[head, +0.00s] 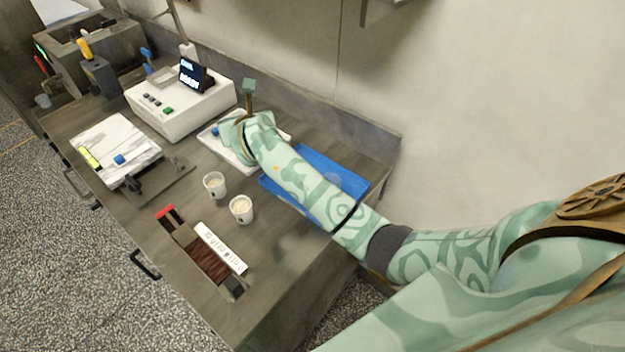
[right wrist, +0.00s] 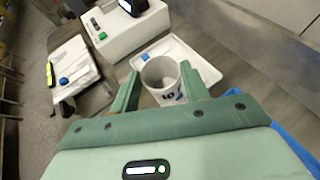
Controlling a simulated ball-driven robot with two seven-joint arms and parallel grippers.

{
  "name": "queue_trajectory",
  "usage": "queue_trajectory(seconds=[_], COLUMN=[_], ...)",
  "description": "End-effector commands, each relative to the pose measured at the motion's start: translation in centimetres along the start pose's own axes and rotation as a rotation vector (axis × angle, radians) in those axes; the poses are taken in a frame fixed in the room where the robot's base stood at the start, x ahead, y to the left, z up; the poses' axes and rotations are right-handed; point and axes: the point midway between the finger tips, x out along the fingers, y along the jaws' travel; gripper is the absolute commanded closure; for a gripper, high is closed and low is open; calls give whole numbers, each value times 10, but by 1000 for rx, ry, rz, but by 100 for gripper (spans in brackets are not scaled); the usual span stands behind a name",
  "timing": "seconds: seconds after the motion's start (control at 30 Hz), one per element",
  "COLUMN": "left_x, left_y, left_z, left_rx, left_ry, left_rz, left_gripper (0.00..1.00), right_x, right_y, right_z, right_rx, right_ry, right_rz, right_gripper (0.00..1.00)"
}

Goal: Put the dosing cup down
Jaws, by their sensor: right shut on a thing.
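A grey-white dosing cup (right wrist: 166,92) with dark marks on its wall stands between the two green fingers of my right gripper (right wrist: 160,77) in the right wrist view. My right gripper is shut on it, and the cup looks empty inside. In the head view my right gripper (head: 243,118) is over the white tray (head: 207,139), behind my forearm, and the cup is hidden there. The tray also shows behind the cup in the right wrist view (right wrist: 205,70). I cannot tell whether the cup touches the tray. My left gripper is not in view.
Two filled cups (head: 215,187) (head: 241,210) stand in front of the tray. A blue tray (head: 350,184) lies right of it, partly under my arm. A white machine (head: 180,105) with a screen stands behind.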

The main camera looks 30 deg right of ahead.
Motion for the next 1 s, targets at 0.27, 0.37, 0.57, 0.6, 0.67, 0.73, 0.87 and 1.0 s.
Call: queue_trajectory(seconds=[0.27, 0.37, 0.57, 0.6, 0.67, 0.73, 0.87, 1.0], left_x=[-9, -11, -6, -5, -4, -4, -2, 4], left_y=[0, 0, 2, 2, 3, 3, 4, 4], left_z=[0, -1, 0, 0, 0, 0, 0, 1], left_rx=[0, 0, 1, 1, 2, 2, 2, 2], left_ry=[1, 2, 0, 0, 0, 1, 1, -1], left_rz=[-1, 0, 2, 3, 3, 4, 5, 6], left_gripper=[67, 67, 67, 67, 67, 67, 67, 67], right_x=[-15, -22, -23, -23, -22, -22, -22, -12], right_y=[-46, -68, -96, -100, -104, -107, -114, -115], right_z=[-33, -50, -92, -97, -103, -108, -120, -142], right_rx=[-5, -5, -3, -3, -3, -2, -1, 0], right_ry=[4, 3, 5, 4, 2, 2, 3, 4], right_rz=[-4, -3, -2, -2, -1, -1, -2, -1], right_gripper=[76, 76, 76, 76, 76, 76, 76, 76])
